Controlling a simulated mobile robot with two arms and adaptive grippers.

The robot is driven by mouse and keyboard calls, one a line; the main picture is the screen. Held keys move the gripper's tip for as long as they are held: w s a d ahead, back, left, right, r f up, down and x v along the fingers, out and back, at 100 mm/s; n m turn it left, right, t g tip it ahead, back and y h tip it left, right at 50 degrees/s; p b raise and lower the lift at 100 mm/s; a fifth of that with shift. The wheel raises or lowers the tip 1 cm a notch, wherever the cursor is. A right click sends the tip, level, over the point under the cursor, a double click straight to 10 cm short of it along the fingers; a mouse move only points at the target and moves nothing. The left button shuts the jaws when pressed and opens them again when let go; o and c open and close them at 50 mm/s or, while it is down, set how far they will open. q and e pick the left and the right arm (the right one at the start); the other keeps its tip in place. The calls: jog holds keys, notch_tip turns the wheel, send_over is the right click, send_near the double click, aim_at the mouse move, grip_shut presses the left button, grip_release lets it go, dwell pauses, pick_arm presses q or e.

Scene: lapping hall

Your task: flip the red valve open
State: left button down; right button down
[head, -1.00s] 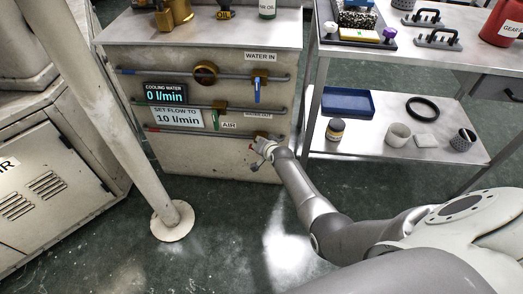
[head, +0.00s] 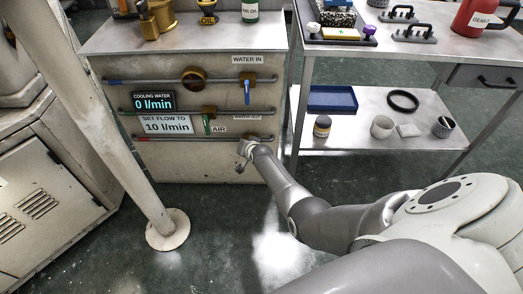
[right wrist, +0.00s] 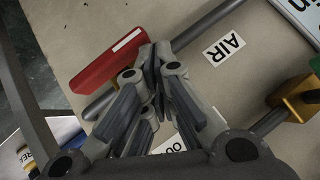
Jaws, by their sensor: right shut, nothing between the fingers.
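The red valve handle (right wrist: 108,62) shows in the right wrist view as a flat bar with a pale stripe. It lies roughly along the grey pipe (right wrist: 200,25). My right gripper (right wrist: 154,62) is shut and empty, with its fingertips at the handle's right end; I cannot tell whether they touch it. In the head view my right gripper (head: 243,158) is in front of the lowest pipe's right end, just below a brass fitting (head: 254,138). I cannot make out the red handle there. My left gripper is not in view.
The cabinet panel (head: 215,165) also carries a blue handle (head: 246,92), a green handle (head: 207,124) and a display (head: 153,101) reading 0 l/min. A steel shelf (head: 350,137) stands to the right. A pale post (head: 125,150) stands at the left.

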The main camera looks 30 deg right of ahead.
jog(key=shift+s+r, duration=0.1)
dwell(0.5)
jog(key=v, duration=1.1)
jog(key=shift+s+r, duration=0.15)
jog(key=shift+s, duration=0.2)
dwell(0.4)
